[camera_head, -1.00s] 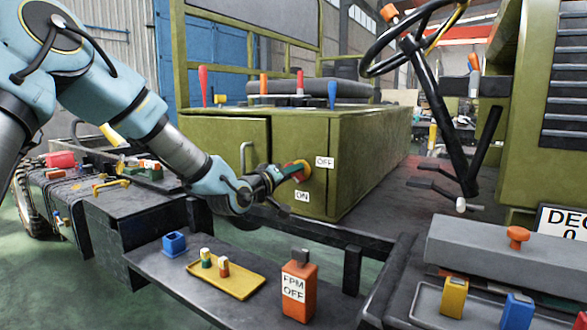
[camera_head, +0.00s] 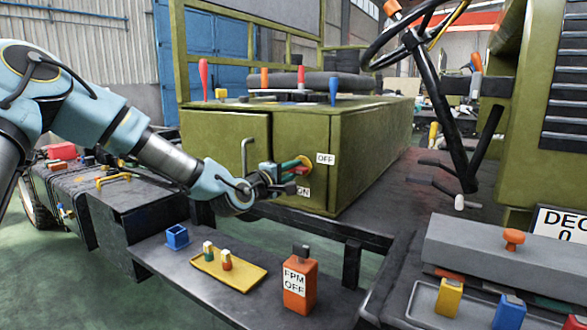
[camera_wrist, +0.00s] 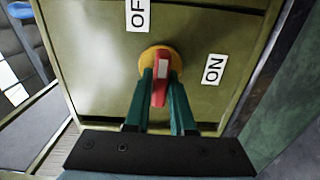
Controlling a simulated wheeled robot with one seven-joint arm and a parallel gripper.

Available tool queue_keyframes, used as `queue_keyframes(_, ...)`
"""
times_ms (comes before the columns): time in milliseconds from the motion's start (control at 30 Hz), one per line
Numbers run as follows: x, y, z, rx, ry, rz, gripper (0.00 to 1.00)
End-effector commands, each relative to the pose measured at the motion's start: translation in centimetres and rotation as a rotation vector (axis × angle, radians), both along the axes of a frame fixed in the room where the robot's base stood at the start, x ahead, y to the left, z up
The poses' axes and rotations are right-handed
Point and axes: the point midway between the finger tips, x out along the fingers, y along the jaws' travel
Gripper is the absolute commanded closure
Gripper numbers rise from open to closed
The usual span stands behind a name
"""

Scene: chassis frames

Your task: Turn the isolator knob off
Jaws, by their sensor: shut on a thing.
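The isolator knob has a round yellow base and a red handle (camera_wrist: 160,82) with a pale face, on the green cabinet's front. In the head view its yellow and red edge (camera_head: 306,161) shows just past my fingertips. My gripper (camera_head: 296,167) is shut on the knob handle; the wrist view shows its green fingers (camera_wrist: 161,92) on either side of the handle.
The green cabinet (camera_head: 225,150) has a bent grey door handle (camera_head: 245,158) just left of my gripper. Below are a yellow tray (camera_head: 240,278), a blue open box (camera_head: 176,237) and an orange FPM OFF block (camera_head: 299,285) on a dark shelf. A steering column stands right.

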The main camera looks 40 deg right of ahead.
Motion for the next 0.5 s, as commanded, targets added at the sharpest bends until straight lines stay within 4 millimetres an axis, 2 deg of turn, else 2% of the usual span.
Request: queue_keyframes(500, 0.03, 0.04, -0.15, -0.007, 0.035, 0.001, 1.0)
